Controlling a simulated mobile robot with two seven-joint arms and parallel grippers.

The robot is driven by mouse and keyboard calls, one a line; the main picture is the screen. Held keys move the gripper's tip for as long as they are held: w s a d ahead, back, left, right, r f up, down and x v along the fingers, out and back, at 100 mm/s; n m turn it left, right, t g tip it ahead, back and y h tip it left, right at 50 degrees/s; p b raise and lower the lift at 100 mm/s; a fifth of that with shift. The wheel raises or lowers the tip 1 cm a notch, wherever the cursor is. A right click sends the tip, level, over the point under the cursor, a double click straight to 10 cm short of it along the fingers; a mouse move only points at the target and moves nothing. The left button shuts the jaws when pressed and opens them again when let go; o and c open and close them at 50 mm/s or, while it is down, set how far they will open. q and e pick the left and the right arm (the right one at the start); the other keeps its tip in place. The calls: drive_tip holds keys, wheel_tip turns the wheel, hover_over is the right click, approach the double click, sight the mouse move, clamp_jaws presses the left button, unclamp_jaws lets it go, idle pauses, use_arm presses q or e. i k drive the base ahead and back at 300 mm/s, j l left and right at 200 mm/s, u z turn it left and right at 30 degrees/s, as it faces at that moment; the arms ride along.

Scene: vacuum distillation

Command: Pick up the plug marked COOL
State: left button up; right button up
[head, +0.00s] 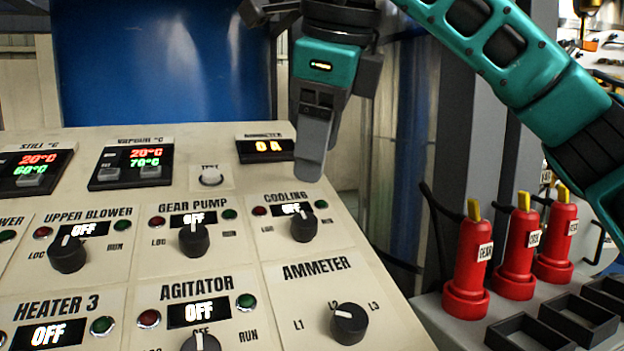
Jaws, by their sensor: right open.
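Three red plugs with yellow tips stand upright in a row at the right: a near one (468,270), a middle one (518,260) and a far one (556,245). Each bears a small white tag, too small and tilted to read surely, so I cannot tell which is marked COOL. My right gripper (312,160) hangs open and empty in front of the control panel, above the COOLING switch (304,226). It is well to the left of the plugs and higher in the picture. One finger largely hides the other. My left gripper is out of view.
The sloping control panel (250,260) with knobs, lamps and displays fills the left and middle. Black empty frames (577,318) lie in front of the plugs on a grey surface. A grey post (470,120) and dark cables stand behind the plugs. My right arm crosses the upper right.

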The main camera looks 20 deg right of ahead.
sight(524, 233)
drive_tip(key=k, duration=1)
